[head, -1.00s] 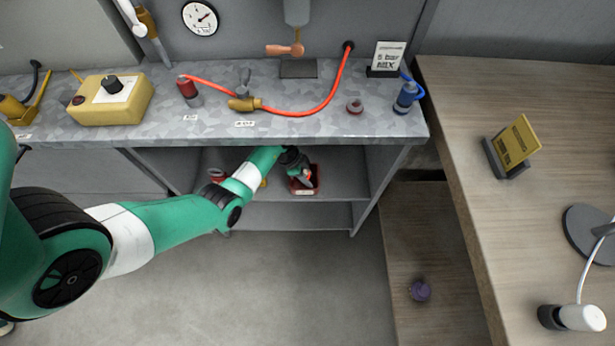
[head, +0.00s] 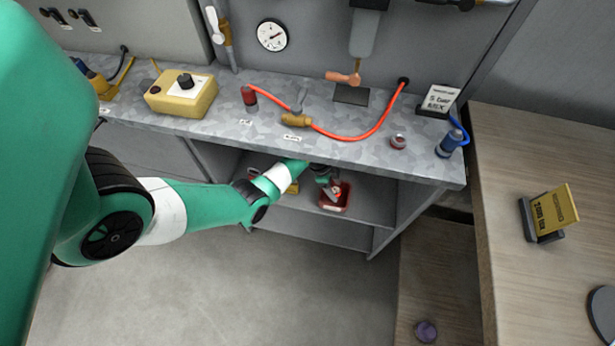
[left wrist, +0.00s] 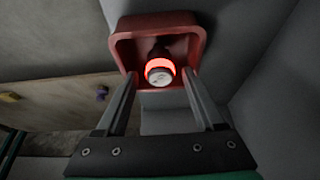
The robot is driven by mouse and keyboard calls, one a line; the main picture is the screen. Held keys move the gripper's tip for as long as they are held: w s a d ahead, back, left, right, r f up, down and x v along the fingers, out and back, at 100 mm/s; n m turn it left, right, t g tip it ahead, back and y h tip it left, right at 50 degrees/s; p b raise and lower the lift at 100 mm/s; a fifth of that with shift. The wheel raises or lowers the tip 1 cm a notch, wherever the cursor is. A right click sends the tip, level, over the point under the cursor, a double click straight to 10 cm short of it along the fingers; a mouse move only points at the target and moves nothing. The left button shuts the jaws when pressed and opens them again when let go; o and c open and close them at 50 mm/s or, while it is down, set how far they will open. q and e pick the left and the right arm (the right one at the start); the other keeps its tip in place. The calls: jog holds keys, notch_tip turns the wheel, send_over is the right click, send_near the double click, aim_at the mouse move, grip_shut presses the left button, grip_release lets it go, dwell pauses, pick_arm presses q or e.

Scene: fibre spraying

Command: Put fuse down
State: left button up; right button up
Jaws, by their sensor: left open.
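The fuse (left wrist: 160,70), as I take it, is a small round piece with a pale end face and a glowing red ring, seen end-on in the left wrist view. It is inside a red tray (left wrist: 155,22), which also shows on the shelf under the bench in the head view (head: 344,207). My left gripper (left wrist: 160,76) is open, its fingertips apart on either side of the fuse at the tray's near edge. I cannot tell whether either finger touches it. In the head view the left gripper (head: 333,188) reaches under the bench top. My right gripper is not in view.
The metal bench top (head: 220,128) overhangs the shelf (head: 372,207) and carries a yellow box (head: 181,97), a red hose (head: 360,134) and a blue fitting (head: 452,143). A wooden table (head: 500,190) stands at right. A purple piece (head: 426,331) lies lower right. The floor is clear.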

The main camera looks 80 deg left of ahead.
pick_arm(q)
jog(key=s+a+p, duration=0.1)
jog(key=s, duration=0.2)
jog(key=s+a+p, duration=0.1)
jog(key=s+a, duration=0.1)
jog(key=s, duration=0.2)
jog(key=s+a+p, duration=0.1)
jog(key=s+p, duration=0.1)
jog(key=s, duration=0.1)
jog(key=shift+s+a+r, duration=0.3)
jog(key=shift+s+r, duration=0.1)
jog(key=shift+s+a+f, duration=0.1)
jog(key=shift+s, duration=0.15)
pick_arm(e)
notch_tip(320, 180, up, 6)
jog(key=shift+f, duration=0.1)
